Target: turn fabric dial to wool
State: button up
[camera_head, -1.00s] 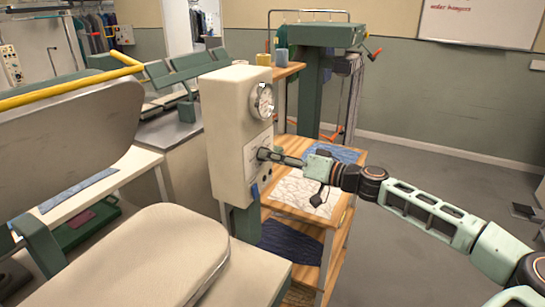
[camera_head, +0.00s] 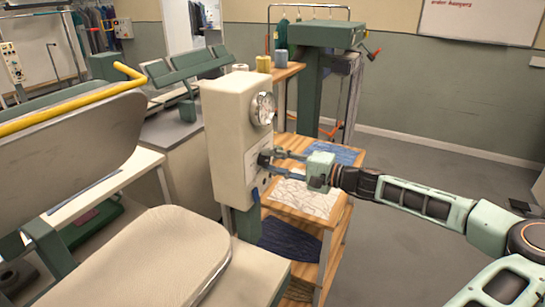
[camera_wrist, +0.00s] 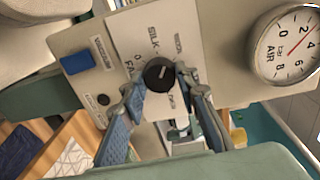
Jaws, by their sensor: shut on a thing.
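The fabric dial (camera_wrist: 159,74) is a small round black knob with a pale pointer mark, on a labelled white plate on the cream control box (camera_head: 228,140). In the wrist view the word SILK is readable above the knob; other labels around it are too small or partly covered. My gripper (camera_wrist: 156,80) has one blue-padded finger on each side of the knob and is shut on it. In the head view my gripper (camera_head: 270,158) reaches the box's front face from the right, and its fingers mostly hide the dial.
A round air gauge (camera_wrist: 291,46) sits beside the plate; it is above the dial in the head view (camera_head: 263,108). A wooden shelf cart (camera_head: 340,205) with folded cloths stands below my arm. Open floor lies to the right.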

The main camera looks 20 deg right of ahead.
jog(key=m+p, duration=0.2)
jog(key=m, duration=0.2)
jog(key=shift+m+p, duration=0.3)
jog(key=shift+p, duration=0.1)
dwell(0.5)
jog(key=o, duration=1.1)
jog(key=shift+o, duration=0.2)
jog(key=v, duration=1.2)
jog(key=shift+d, duration=0.2)
jog(key=shift+w, duration=0.15)
